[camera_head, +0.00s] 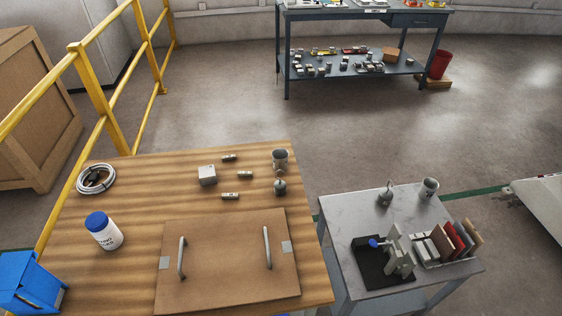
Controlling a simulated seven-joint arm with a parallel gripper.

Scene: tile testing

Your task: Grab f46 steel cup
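A grey steel cup (280,158) stands upright near the far right corner of the wooden table. A second grey metal cup (429,188) stands at the back of the grey side table. Both have small dark marks on their sides, too small to read, so I cannot tell which is f46. A small dark grey metal piece (280,187) stands just in front of the first cup. Another metal piece with a hook-like top (385,194) stands left of the second cup. My gripper is not in view.
The wooden table (130,185) holds a wooden board with two handles (220,265), a white bottle with blue lid (104,231), a cable coil (96,179), a grey block (207,175) and small cylinders. A black-based device (385,265) and tile rack (447,243) occupy the side table's front.

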